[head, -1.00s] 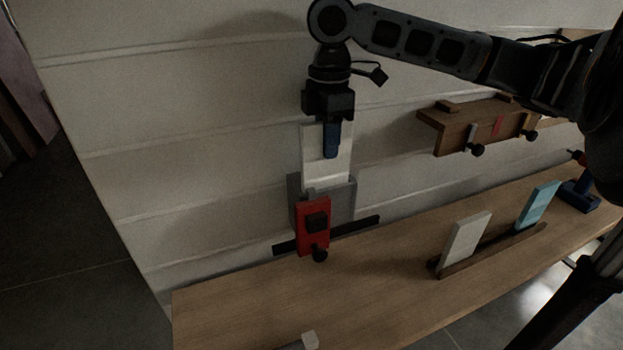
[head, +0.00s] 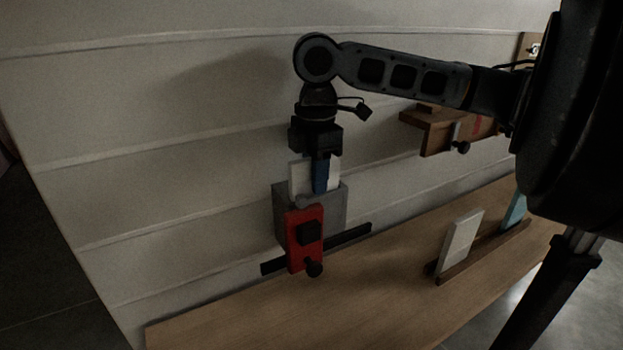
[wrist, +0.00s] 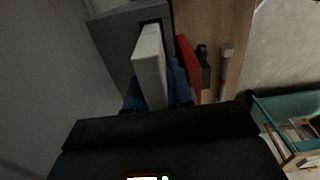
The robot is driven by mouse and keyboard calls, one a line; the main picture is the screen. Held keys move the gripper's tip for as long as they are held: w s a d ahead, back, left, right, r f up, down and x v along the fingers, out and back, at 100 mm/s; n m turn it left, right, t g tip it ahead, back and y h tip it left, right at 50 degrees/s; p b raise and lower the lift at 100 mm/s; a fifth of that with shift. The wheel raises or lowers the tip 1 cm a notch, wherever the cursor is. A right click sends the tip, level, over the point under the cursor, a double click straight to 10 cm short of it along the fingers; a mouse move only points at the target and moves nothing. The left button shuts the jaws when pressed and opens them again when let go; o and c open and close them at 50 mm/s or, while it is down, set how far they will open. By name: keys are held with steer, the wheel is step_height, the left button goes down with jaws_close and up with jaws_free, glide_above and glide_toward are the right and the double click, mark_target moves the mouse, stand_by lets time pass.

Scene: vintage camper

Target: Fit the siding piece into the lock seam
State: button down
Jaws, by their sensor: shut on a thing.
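The white siding piece (head: 299,176) is upright in my gripper (head: 320,178), whose blue fingers are shut on it. Its lower part is hidden behind the top of the grey block (head: 338,208), the seam holder against the wall. In the wrist view the white piece (wrist: 150,62) lies between the blue fingers (wrist: 158,92), its far end at the slot of the grey block (wrist: 118,38). How deep it sits in the slot I cannot tell. A red clamp (head: 305,255) with a black knob is on the front of the grey block.
A wooden bench (head: 380,285) runs below. A wooden rack (head: 485,252) on it holds a pale panel (head: 460,240) and a teal panel (head: 514,212). A wooden shelf (head: 437,136) is on the wall at right. A black strip (head: 348,236) lies behind the clamp.

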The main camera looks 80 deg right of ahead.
steer(key=shift+f, duration=0.2)
steer(key=c, duration=1)
jaws_free()
step_height(320, 180, up, 12)
steer(key=shift+r+p, duration=0.2)
steer(key=shift+p, duration=0.1)
